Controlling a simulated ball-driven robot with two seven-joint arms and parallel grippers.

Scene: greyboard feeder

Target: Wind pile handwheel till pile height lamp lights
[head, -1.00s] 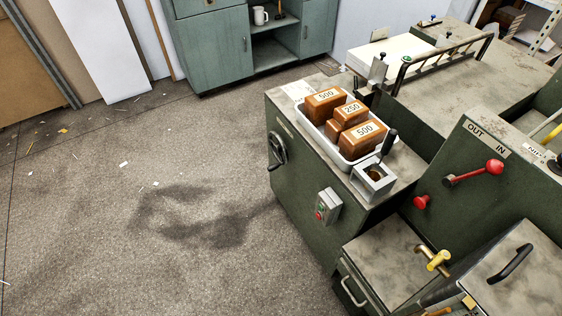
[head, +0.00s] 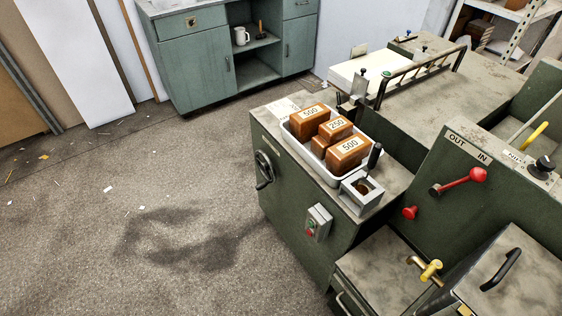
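The pile handwheel (head: 264,169) is a dark wheel with a crank handle on the left side of the green feeder cabinet (head: 290,215). Nothing touches it. Neither of my grippers is in the head view.
A white tray (head: 327,177) of brown weights marked 500 and 250 sits on the cabinet top, beside a grey block with a black handle (head: 374,157). A switch box (head: 318,222) juts from the cabinet side. Open floor (head: 150,250) lies left of the handwheel.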

